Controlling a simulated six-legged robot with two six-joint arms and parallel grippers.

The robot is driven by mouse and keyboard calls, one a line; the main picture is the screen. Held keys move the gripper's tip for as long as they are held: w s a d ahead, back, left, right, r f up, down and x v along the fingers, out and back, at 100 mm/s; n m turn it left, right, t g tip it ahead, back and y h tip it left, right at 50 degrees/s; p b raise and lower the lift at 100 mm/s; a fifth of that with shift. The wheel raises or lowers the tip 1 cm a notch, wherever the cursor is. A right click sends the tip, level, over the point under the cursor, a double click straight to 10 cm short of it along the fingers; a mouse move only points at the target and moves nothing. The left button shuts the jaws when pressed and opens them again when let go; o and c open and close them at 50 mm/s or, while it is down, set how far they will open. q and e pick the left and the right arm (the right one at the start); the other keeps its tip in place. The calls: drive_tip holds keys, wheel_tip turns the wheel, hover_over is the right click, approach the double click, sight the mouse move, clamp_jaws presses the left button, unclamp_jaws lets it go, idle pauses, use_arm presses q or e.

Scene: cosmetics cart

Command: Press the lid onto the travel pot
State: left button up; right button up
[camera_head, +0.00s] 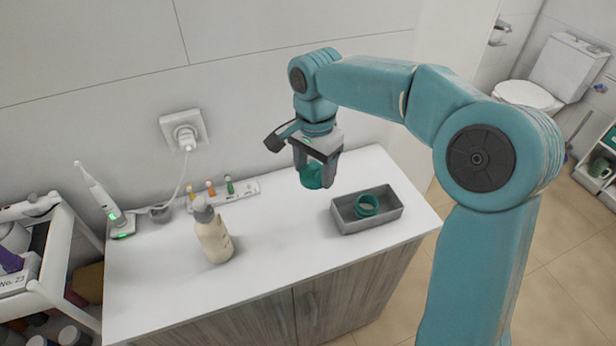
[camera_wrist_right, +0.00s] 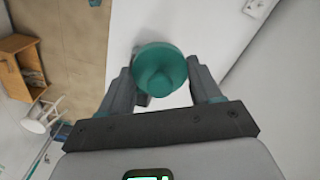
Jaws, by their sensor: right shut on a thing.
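My right gripper (camera_head: 317,176) is shut on a teal lid (camera_head: 311,177) above the white counter, to the left of the grey tray. The lid also shows in the right wrist view (camera_wrist_right: 160,72), round with a raised centre, between the two fingers of the gripper (camera_wrist_right: 163,84). The travel pot (camera_head: 366,206) is a teal open-topped pot standing in the grey tray (camera_head: 352,226). The lid and the pot are apart. My left gripper is not in view.
A cream pump bottle (camera_head: 213,236) stands on the white counter (camera_head: 270,255). An electric toothbrush (camera_head: 103,195) on its charger and a strip with small coloured items (camera_head: 228,191) are at the back left. A white cart (camera_head: 52,270) stands at the left.

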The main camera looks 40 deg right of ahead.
drive_tip(key=s+d+f+m, duration=0.2)
drive_tip(key=d+f, duration=0.1)
drive_tip(key=d, duration=0.4)
drive_tip(key=s+d+f+m, duration=0.1)
drive_tip(key=s+d+f, duration=0.1)
drive_tip(key=d+f, duration=0.35)
drive_tip(key=shift+d+f+b, duration=0.25)
drive_tip(key=shift+f+b, duration=0.55)
drive_tip(key=shift+d+f+b, duration=0.25)
drive_tip(key=shift+f+b, duration=0.5)
drive_tip(key=shift+b, duration=0.1)
drive_tip(key=shift+d+f+b, duration=0.25)
drive_tip(key=shift+f+b, duration=0.55)
drive_tip(key=shift+f, duration=0.1)
drive_tip(key=o, duration=1.1)
drive_tip(key=shift+o, duration=0.5)
